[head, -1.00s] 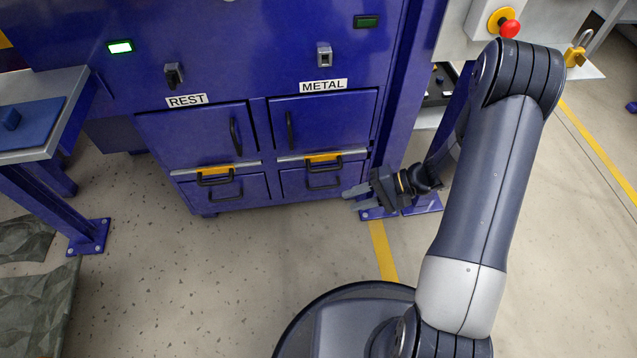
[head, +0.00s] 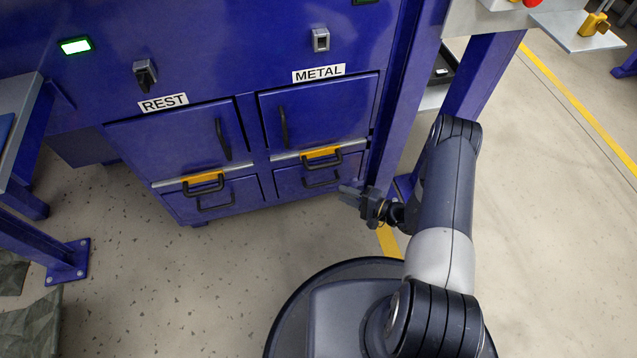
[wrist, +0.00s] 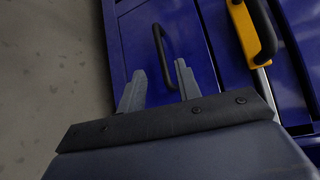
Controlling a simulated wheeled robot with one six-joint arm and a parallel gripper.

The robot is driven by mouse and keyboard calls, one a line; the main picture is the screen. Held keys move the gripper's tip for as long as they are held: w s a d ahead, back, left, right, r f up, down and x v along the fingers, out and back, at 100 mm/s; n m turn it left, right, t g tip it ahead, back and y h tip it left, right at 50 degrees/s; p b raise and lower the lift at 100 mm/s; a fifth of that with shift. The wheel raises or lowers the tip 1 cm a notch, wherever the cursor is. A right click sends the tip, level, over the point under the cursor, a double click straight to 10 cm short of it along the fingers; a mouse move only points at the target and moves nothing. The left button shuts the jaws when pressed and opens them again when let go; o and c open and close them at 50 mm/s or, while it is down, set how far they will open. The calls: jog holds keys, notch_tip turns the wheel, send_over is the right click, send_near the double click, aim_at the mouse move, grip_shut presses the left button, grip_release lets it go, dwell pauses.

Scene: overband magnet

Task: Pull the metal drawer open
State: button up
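Under the METAL label (head: 318,73), the blue cabinet has a low drawer (head: 290,183) with a black bar handle (head: 322,178). The drawer front sits flush with the cabinet. My gripper (head: 346,195) is just right of this handle in the head view, apart from it. In the wrist view my gripper (wrist: 159,75) is open, fingers pointing at the drawer front (wrist: 190,50). The black handle (wrist: 163,45) lies ahead of the fingertips, its near end lined up between them. I cannot tell the exact gap in depth. Nothing is held.
Above the drawer is a yellow clip (head: 321,152) with its own black handle, which also shows in the wrist view (wrist: 245,35). A blue post (head: 405,100) stands right of the cabinet. The matching REST drawer (head: 235,200) is at left. The floor in front is clear.

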aim_at(320, 184)
jog(key=shift+b+x, duration=1.4)
jog(key=shift+x, duration=3.6)
jog(key=shift+s+f, duration=0.1)
grip_shut()
